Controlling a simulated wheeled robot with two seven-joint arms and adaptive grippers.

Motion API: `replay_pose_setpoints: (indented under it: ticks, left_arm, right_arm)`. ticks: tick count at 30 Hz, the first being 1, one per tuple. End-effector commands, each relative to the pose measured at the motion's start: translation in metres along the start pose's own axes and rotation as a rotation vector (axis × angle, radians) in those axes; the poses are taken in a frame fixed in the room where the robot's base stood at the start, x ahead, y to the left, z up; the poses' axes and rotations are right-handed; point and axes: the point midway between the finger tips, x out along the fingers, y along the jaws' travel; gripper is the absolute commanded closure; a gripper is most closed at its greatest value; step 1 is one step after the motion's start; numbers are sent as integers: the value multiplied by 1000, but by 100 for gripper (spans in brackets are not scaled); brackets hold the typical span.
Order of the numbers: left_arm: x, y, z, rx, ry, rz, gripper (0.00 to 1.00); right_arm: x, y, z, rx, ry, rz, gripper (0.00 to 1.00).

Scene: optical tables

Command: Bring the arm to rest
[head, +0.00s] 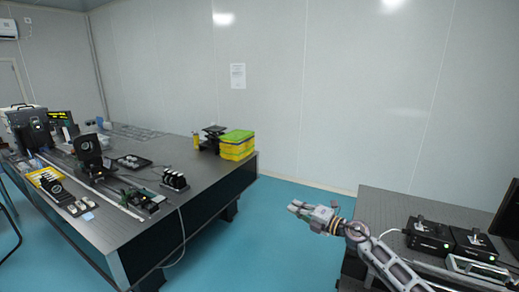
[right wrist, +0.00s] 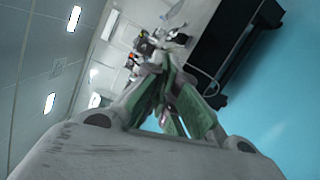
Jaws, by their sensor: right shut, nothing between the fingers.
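My right gripper (head: 298,208) is at the end of my right arm, which comes in from the lower right in the head view. It hangs in the air over the blue floor, between the two tables, and points left. In the right wrist view its fingers (right wrist: 178,112) are shut with nothing between them. My left gripper is not in view.
A large optical table (head: 150,232) on the left carries optical mounts, a rail, and a yellow-green box stack (head: 237,146). A second table (head: 392,207) at right holds black boxes (head: 428,236) close to my right arm. Blue floor (head: 270,240) lies open between them.

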Motion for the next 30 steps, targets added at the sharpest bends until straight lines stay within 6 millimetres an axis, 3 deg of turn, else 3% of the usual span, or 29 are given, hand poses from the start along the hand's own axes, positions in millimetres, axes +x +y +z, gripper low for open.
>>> replay_pose_setpoints:
  ticks: [7, 15, 22, 30]
  left_arm:
    - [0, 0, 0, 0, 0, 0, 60]
    - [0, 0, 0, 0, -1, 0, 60]
    - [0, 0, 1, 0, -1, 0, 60]
    - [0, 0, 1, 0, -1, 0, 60]
  right_arm:
    - [-6, 16, -15, 201, -170, 141, 100]
    - [-30, 14, -18, 442, -377, 226, 100]
    - [-61, -5, -20, 660, -563, 242, 100]
    - [-107, -44, -33, 919, -783, 196, 100]
